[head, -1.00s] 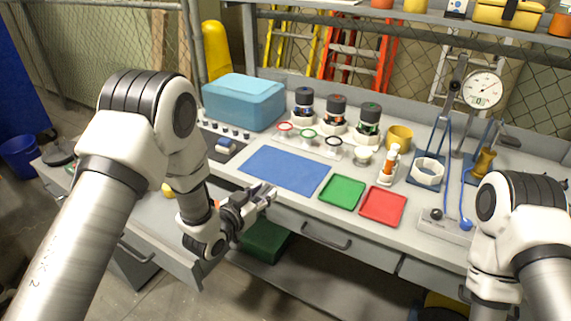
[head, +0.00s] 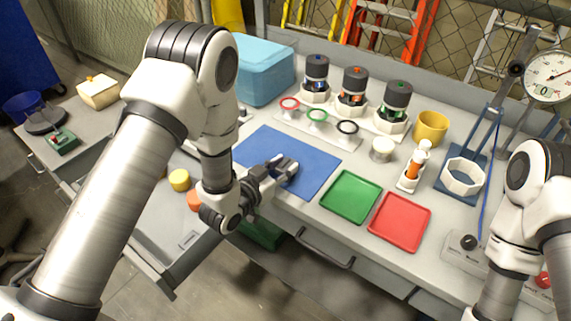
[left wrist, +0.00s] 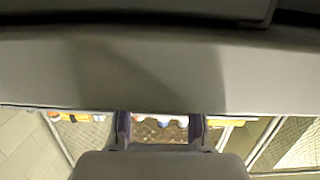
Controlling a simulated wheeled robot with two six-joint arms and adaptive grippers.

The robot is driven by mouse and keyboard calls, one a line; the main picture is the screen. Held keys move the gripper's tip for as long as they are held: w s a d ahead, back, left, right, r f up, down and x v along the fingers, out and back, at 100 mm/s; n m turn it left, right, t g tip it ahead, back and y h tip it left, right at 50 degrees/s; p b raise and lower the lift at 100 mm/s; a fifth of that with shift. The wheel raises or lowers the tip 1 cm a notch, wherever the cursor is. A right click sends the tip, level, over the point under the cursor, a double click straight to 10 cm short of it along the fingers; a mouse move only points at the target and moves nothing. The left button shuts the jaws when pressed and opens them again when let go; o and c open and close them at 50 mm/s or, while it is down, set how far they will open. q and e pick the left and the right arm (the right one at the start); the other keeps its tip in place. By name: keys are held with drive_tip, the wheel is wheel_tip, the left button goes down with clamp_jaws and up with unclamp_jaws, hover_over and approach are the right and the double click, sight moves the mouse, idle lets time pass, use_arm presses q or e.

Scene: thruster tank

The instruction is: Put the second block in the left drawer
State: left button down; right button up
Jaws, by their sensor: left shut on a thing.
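My left gripper (head: 285,170) is over the front part of the blue mat (head: 305,155). It is shut on a small block, which the fingers largely hide; its shape and colour are unclear. In the left wrist view my left gripper (left wrist: 160,132) shows as two dark fingers, and a broad grey surface fills the upper half. The left drawer (head: 150,262) is pulled out at the lower left, below the arm. My right arm is at the right edge, but its gripper is out of the picture.
A green tray (head: 351,196) and a red tray (head: 400,221) lie right of the mat. A yellow cylinder (head: 179,180) and an orange one (head: 195,200) are near my left forearm. A light-blue box (head: 262,68) and several dark-topped bottles stand behind the mat.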

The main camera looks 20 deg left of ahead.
use_arm(q)
drive_tip(key=shift+w, duration=0.1)
drive_tip(key=c, duration=0.8)
unclamp_jaws()
drive_tip(key=shift+o, duration=0.3)
drive_tip(key=shift+s+r, duration=0.2)
drive_tip(key=shift+s, duration=0.05)
drive_tip(key=shift+f, duration=0.1)
